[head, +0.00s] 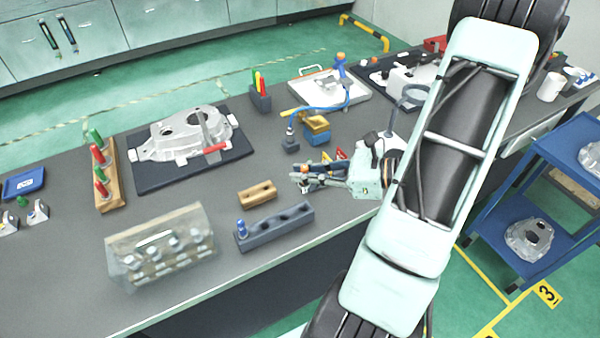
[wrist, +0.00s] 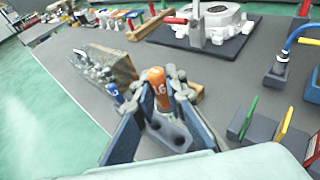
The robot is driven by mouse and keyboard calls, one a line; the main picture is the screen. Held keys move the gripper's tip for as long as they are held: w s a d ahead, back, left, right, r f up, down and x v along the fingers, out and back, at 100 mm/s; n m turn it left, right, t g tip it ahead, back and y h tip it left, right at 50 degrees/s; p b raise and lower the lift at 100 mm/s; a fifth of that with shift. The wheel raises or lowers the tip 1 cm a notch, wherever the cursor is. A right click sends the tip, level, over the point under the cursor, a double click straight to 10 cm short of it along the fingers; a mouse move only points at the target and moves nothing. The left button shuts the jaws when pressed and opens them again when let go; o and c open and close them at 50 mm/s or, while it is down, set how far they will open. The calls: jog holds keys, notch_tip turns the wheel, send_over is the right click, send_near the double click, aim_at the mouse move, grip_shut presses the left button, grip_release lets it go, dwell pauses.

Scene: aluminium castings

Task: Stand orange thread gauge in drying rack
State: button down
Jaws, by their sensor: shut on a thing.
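My gripper (wrist: 160,88) is shut on the orange thread gauge (wrist: 157,82), whose handle shows between the fingers in the wrist view. The gauge's lower part is hidden. In the head view my gripper (head: 298,181) is near the right end of a dark grey block with round holes (head: 275,228), seemingly the drying rack; the orange gauge is not clear there. The block also shows between my fingers in the wrist view (wrist: 172,136). A blue gauge (head: 241,229) stands in its left hole. I cannot tell whether the orange gauge touches the block.
A wooden block (head: 257,193) lies just behind the grey block. A clear-covered box (head: 162,247) stands to its left. A casting (head: 190,135) on a dark mat is further back. A holder with coloured pieces (wrist: 255,122) is close on my gripper's right.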

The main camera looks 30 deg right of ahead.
aim_at(304, 191)
jog(key=shift+f, duration=0.1)
jog(key=shift+f+b, duration=2.4)
jog(key=shift+f, duration=0.45)
jog(key=shift+f+b, duration=1.55)
jog(key=shift+f, duration=0.3)
jog(key=c, duration=1.9)
grip_release()
jog(key=v, duration=1.2)
